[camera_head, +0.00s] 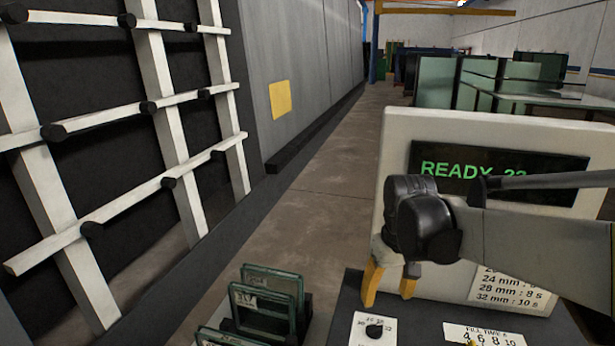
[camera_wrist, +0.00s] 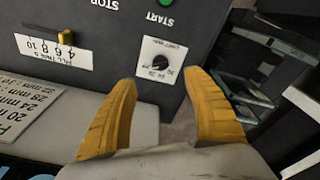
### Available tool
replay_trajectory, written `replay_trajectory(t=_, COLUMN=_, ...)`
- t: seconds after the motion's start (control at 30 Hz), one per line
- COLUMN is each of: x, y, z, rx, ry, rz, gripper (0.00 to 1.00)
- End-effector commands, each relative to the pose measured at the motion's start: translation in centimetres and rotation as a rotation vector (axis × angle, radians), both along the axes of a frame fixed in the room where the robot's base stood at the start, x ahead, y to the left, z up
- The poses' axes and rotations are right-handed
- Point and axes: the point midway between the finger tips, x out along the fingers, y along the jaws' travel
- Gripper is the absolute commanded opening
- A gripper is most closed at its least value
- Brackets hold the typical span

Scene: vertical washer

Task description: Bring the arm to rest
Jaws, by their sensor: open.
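My gripper (camera_head: 389,283) hangs in front of the display panel at the right of the head view, with its yellow fingers pointing down above the dark control box. In the wrist view my gripper (camera_wrist: 163,110) is open, its two yellow fingers apart with nothing between them. Past the fingertips is a white dial plate with a black knob (camera_wrist: 157,62); a gap shows between fingers and knob. The knob also shows in the head view (camera_head: 374,331). My arm reaches in from the right edge.
The panel's screen (camera_head: 485,172) reads "READY" in green, partly covered by my arm. Glass pieces (camera_head: 268,290) stand in a dark rack left of the control box (camera_head: 420,318). A green START button (camera_wrist: 165,3) and a slider (camera_wrist: 65,37) are on the box. The aisle floor is clear.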

Motion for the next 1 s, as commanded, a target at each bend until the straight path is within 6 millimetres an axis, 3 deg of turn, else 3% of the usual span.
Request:
replay_trajectory(t=0.03, x=-2.0, y=0.0, z=0.4, rx=0.002, ry=-0.040, rz=-0.013, gripper=0.59)
replay_trajectory(t=0.23, x=-8.2, y=0.0, z=1.1, rx=0.016, ry=-0.223, rz=-0.069, gripper=0.59)
replay_trajectory(t=0.5, x=-14.7, y=-0.1, z=-1.1, rx=0.045, ry=-0.434, rz=-0.130, gripper=0.59)
replay_trajectory(t=0.7, x=-16.3, y=-0.1, z=-2.2, rx=0.056, ry=-0.499, rz=-0.148, gripper=0.59)
replay_trajectory(t=1.0, x=-16.4, y=-0.1, z=-2.2, rx=0.057, ry=-0.505, rz=-0.150, gripper=0.59)
